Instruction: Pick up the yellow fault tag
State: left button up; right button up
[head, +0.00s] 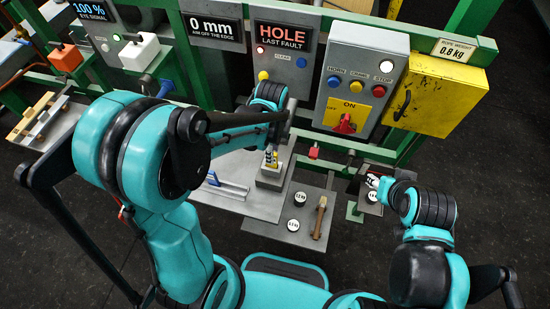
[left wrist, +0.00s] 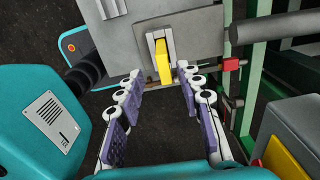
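The yellow fault tag (left wrist: 163,62) stands in a slotted grey holder (left wrist: 151,46) in the left wrist view. In the head view the holder (head: 269,181) sits on a grey plate, and the tag is mostly hidden by the gripper. My left gripper (left wrist: 162,79) is open and empty, its purple-padded fingers apart, with the tag just beyond and between the fingertips. In the head view the left gripper (head: 271,157) points down over the holder. My right gripper (head: 374,182) is at the right of the bench, small and partly hidden; its opening is unclear.
A grey control box (head: 360,75) with buttons and a red switch stands behind, beside a yellow box (head: 435,95). Round weights (head: 300,198) and a wooden-handled tool (head: 320,217) lie right of the holder. A red-capped valve (left wrist: 231,64) and green frame bars are close on the right.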

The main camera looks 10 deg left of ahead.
pick_arm(q)
jog(key=f, duration=0.2)
jog(key=f+b, duration=0.1)
jog(key=f, duration=0.1)
jog(key=f+b, duration=0.1)
jog(key=f, duration=0.2)
jog(key=shift+w+a, duration=0.25)
jog(key=shift+w, duration=0.1)
jog(key=shift+r, duration=0.1)
grip_shut()
